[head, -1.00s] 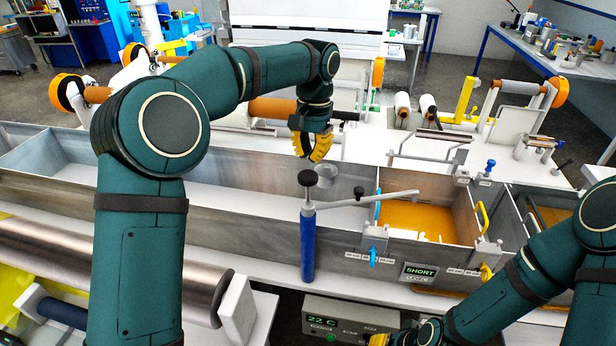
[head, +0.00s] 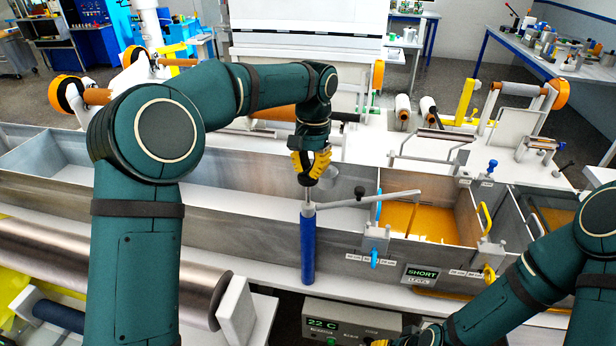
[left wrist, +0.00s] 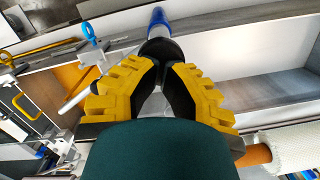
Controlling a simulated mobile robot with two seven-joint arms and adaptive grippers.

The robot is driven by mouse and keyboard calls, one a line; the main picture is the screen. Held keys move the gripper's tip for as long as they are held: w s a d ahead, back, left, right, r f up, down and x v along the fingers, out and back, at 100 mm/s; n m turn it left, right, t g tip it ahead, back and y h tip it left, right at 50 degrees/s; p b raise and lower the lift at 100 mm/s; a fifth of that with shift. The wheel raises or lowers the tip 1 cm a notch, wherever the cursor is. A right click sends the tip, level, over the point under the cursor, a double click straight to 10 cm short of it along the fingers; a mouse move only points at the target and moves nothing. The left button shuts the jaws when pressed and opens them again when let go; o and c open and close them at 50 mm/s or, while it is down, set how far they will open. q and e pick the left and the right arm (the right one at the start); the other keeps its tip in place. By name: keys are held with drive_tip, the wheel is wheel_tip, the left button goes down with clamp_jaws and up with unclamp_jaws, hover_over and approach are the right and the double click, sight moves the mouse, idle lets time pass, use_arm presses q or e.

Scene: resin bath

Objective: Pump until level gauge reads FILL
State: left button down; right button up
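A blue hand pump (head: 307,250) stands upright at the trough's front wall, with a thin rod and a black knob (head: 306,181) on top. My left gripper (head: 311,173) is directly over the knob, its fingertips at it; the knob also shows just beyond the fingertips in the left wrist view (left wrist: 160,48). The fingers come together at their tips, with nothing clearly between them. A grey spout (head: 368,199) runs from the pump to the amber resin compartment (head: 412,218). The level gauge (head: 422,274) reads SHORT. My right gripper (head: 380,342) is mostly cut off at the bottom edge.
A blue valve (head: 375,257) and yellow handles (head: 485,218) sit on the compartment walls. A box reading 22 C (head: 345,322) is below. A metal roller (head: 130,270) lies at the front left.

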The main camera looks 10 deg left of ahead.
use_arm(q)
wheel_tip(320, 180, down, 5)
drive_tip(key=shift+r+b, duration=0.1)
drive_tip(key=shift+b, duration=0.95)
drive_tip(key=shift+r+p, duration=0.1)
drive_tip(key=shift+p, duration=0.2)
drive_tip(key=w+p, duration=0.2)
drive_tip(key=w+d+p, duration=0.1)
drive_tip(key=shift+r, duration=0.4)
drive_tip(key=shift+s, duration=0.1)
wheel_tip(320, 180, up, 12)
drive_tip(key=w, duration=0.1)
drive_tip(key=shift+d, duration=0.3)
drive_tip(key=shift+f, duration=0.1)
idle(1.8)
